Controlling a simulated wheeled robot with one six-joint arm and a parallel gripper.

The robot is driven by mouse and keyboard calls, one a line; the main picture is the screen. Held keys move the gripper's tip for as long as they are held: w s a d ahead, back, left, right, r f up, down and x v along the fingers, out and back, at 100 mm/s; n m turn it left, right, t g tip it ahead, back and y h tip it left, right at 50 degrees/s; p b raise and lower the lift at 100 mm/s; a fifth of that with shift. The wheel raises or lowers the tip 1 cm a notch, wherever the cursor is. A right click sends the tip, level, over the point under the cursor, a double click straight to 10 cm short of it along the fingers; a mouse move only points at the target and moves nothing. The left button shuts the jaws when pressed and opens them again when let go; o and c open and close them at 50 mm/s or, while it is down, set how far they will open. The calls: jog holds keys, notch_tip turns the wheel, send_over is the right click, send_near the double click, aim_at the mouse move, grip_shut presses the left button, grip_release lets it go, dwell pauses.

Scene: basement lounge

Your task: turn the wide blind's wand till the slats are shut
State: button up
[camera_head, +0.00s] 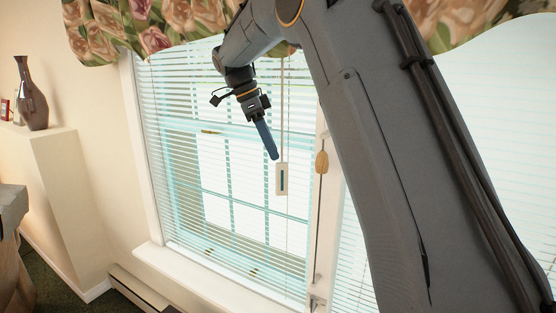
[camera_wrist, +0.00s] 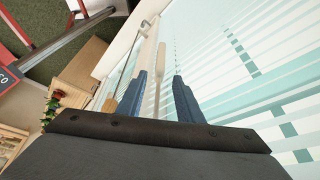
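The blind on the left window (camera_head: 165,100) has its slats open; the window frame and bright outside show between them. The right blind (camera_head: 490,120) is cut off by the picture edge, so I cannot tell which is wider. A thin wand hangs in front of the left blind, ending in a pale flat handle (camera_head: 282,186) with a dark slot. My gripper (camera_head: 274,156) points down beside the wand, its tip just above and left of the handle. In the wrist view my gripper (camera_wrist: 160,76) has its blue fingers apart; a pale handle (camera_wrist: 157,62) shows between them, apparently untouched.
A cord with a wooden tassel (camera_head: 321,162) hangs right of the wand. A floral valance (camera_head: 150,25) covers the window top. A vase (camera_head: 31,95) stands on a ledge at left. The sill (camera_head: 200,275) lies below.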

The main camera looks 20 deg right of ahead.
aim_at(278, 163)
jog(key=shift+p+x, duration=1.05)
jog(key=shift+x, duration=1.75)
jog(key=shift+a, duration=0.1)
grip_shut()
